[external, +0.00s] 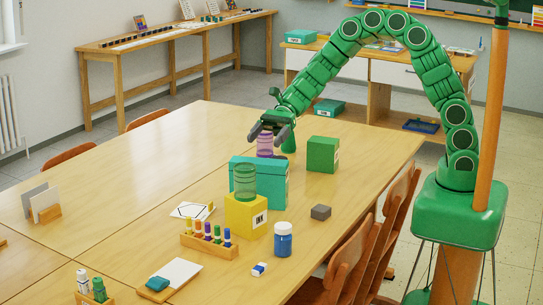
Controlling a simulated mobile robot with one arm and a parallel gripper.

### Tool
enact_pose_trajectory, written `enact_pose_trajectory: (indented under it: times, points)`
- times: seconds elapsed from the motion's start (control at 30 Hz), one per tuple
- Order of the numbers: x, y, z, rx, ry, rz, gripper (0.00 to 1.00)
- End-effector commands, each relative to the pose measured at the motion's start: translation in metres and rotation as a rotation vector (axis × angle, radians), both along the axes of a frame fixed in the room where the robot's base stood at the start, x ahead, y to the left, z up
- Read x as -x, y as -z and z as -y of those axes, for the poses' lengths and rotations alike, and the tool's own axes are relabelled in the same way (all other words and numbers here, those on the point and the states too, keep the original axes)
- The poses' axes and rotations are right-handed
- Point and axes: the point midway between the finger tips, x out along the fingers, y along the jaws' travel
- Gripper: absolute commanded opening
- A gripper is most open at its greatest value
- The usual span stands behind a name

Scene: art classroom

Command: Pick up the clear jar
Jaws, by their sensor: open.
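Two see-through jars are in the external view. A purple-tinted clear jar (265,146) stands upright behind the teal box, its lower part hidden by that box. A green-tinted clear jar (244,182) stands on top of a yellow box (246,215). My gripper (267,130) is open and pointed down at the top of the purple jar, with its dark fingers close around or just above the rim. I cannot tell whether they touch it. The green jar is apart from my gripper, nearer the camera.
The teal box (272,183) and a green box (322,154) stand close to the purple jar. The table's left half (130,165) is mostly clear. Chairs (345,255) line the right edge.

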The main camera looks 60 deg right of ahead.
Motion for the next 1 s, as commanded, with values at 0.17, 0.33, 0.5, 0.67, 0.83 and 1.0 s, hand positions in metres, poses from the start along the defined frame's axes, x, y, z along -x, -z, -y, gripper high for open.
enact_pose_trajectory:
  times: [0.17, 0.33, 0.5, 0.67, 0.83, 1.0]
  points:
    - [0.044, 0.002, -0.032, 0.047, -0.074, 0.010, 0.82]
    - [0.073, 0.006, -0.049, 0.081, -0.122, 0.017, 0.82]
    - [0.101, 0.009, -0.063, 0.108, -0.166, 0.022, 0.82]
    - [0.116, 0.016, -0.069, 0.127, -0.188, 0.027, 0.82]
    - [0.114, 0.034, -0.068, 0.128, -0.185, 0.026, 0.82]
    - [0.114, 0.053, -0.069, 0.126, -0.185, 0.028, 0.82]
